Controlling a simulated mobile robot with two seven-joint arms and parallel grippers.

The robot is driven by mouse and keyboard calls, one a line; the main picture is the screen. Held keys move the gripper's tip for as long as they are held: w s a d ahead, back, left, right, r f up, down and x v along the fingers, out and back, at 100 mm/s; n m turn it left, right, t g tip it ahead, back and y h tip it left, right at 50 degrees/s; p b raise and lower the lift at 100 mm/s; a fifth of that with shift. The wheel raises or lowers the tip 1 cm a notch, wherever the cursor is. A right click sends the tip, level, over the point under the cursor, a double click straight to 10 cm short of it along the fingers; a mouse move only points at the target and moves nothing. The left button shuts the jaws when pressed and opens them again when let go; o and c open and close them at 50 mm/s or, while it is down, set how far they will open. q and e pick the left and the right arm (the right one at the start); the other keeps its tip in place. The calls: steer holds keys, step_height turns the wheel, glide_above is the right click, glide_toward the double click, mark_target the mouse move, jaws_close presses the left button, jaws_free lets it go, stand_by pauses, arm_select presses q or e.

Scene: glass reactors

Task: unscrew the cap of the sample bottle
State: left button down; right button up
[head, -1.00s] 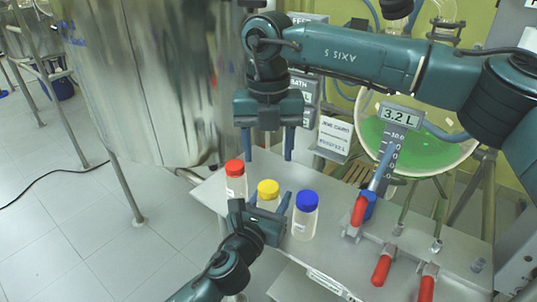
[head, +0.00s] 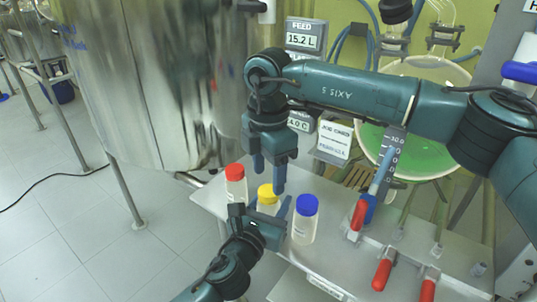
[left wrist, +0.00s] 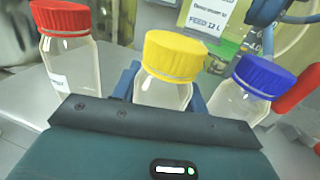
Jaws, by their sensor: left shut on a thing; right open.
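Three clear bottles stand in a row on the metal table (head: 340,260). They are a red-capped bottle (head: 236,183), a yellow-capped bottle (head: 267,205) and a blue-capped bottle (head: 304,222). My left gripper (head: 262,212) is shut on the yellow-capped bottle, with its fingers around the body; the cap stands clear above them in the left wrist view (left wrist: 174,55). My right gripper (head: 268,176) is open and points down just above the yellow cap. Its fingertips reach about cap height in the picture; whether they touch the cap I cannot tell.
The red-capped bottle (left wrist: 68,48) and blue-capped bottle (left wrist: 246,88) stand close on either side of the held one. Red-handled valves (head: 358,215) rise from the table at right. A large steel vessel (head: 150,90) stands behind at left.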

mark_target(269, 190)
steer(key=shift+f, duration=1.8)
steer(key=shift+c, duration=0.5)
